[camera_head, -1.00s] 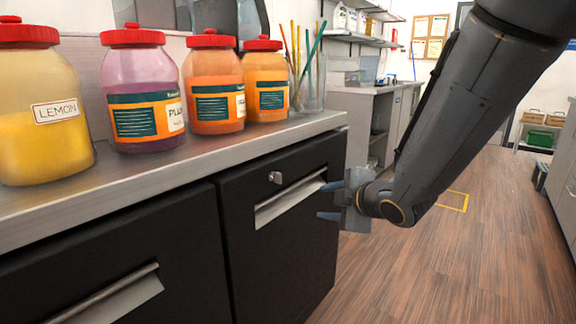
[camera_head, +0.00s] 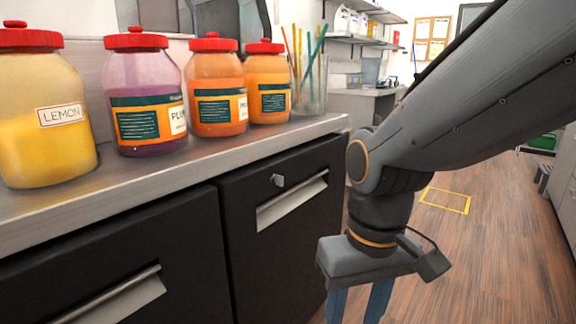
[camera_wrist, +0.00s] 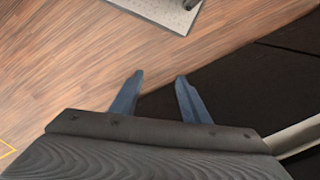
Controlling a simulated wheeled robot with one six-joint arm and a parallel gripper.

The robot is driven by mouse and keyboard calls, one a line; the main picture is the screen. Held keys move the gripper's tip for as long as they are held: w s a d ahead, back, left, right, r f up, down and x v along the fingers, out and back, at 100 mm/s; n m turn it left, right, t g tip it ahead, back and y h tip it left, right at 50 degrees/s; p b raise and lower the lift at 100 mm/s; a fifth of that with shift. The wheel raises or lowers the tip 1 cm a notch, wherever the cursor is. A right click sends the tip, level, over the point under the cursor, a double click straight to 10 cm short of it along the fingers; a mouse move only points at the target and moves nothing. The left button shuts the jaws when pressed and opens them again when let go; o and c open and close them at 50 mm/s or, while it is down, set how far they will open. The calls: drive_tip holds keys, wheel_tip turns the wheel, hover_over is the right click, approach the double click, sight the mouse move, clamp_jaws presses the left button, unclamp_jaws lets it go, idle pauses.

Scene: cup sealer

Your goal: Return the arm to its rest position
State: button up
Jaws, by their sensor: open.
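My gripper (camera_head: 358,308) points down in front of the black cabinet, to the right of its drawer handle, in the head view. Its blue fingers run off the bottom edge there. In the wrist view my gripper (camera_wrist: 158,85) shows two blue fingers spread apart with nothing between them. The wood floor and the dark cabinet front lie beyond the fingers. My arm is folded, with its elbow-like joint bent above the gripper, and it reaches in from the upper right.
A black cabinet drawer (camera_head: 300,165) is closed beside my gripper. Jars, including a lemon jar (camera_head: 45,110), and a glass of straws (camera_head: 310,90) stand on the steel counter (camera_head: 130,178). A yellow floor marking (camera_head: 446,200) lies on clear wood floor at right.

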drive_tip(key=d+r+m+p, duration=0.3)
drive_tip(key=d+r+p, duration=0.6)
drive_tip(key=p, duration=0.9)
drive_tip(key=shift+d+r+h, duration=0.3)
drive_tip(key=shift+r, duration=0.55)
